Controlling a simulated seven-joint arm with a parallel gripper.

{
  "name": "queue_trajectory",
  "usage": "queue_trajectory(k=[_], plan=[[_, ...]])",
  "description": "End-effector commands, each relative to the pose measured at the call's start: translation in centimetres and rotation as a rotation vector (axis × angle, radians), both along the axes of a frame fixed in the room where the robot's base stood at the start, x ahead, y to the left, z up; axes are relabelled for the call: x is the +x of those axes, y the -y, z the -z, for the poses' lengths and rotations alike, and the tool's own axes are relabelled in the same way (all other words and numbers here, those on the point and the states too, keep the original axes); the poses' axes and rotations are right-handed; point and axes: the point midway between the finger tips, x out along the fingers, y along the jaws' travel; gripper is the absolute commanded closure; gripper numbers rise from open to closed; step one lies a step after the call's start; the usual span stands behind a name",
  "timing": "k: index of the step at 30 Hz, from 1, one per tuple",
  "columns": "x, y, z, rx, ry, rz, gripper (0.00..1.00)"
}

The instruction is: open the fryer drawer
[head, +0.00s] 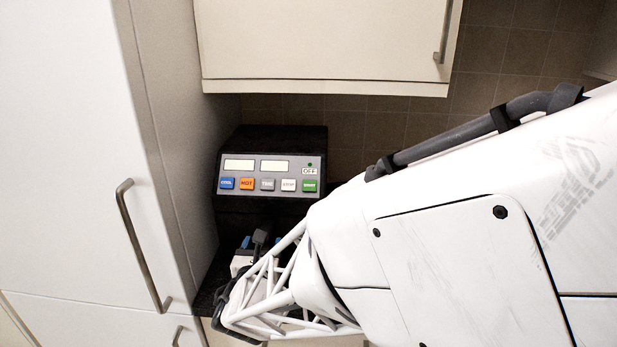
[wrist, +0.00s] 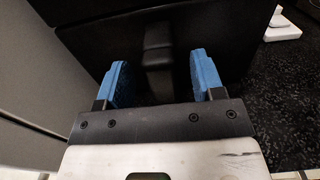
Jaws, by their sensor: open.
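The fryer (head: 268,160) is a black box with a grey button panel, standing on the counter in the corner beside the tall cupboard. Its black drawer front (wrist: 215,35) fills the upper wrist view and looks closed. The drawer handle (wrist: 157,45) is a dark grey bar sticking out of that front. My gripper (wrist: 155,85) is open, with one blue finger on each side of the handle and gaps on both sides. I cannot tell how deep the handle sits between the fingers. In the head view my arm hides most of the drawer.
A tall white cupboard (head: 80,130) stands close on the left, its bar handle (head: 140,245) sticking out. A wall cupboard (head: 320,40) hangs above the fryer. Dark speckled counter (wrist: 285,90) lies free to the right, with a white object (wrist: 283,27) farther back.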

Motion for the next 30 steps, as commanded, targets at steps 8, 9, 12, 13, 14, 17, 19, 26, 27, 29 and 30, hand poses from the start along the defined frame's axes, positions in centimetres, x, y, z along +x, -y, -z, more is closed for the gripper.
queue_trajectory(k=[8, 9, 12, 13, 14, 17, 19, 26, 27, 29, 30], plan=[[2.7, 0.0, 0.1, -0.001, 0.000, 0.001, 0.38], [2.9, 0.0, 0.1, 0.000, 0.000, 0.000, 0.38], [3.3, 0.0, 0.0, 0.000, 0.000, -0.001, 0.38], [3.4, 0.0, 0.0, 0.000, 0.000, -0.001, 0.38], [3.4, 0.0, 0.0, 0.000, 0.000, -0.001, 0.38], [3.5, 0.0, 0.0, 0.000, 0.000, -0.001, 0.38], [3.5, 0.0, 0.0, 0.000, 0.000, -0.001, 0.38], [3.4, 0.0, 0.0, 0.000, 0.000, -0.001, 0.60], [3.4, 0.0, 0.0, 0.000, 0.000, -0.001, 0.66], [3.4, 0.0, 0.0, 0.000, 0.000, -0.001, 0.75], [3.4, 0.0, 0.0, 0.000, 0.000, -0.001, 0.81]])
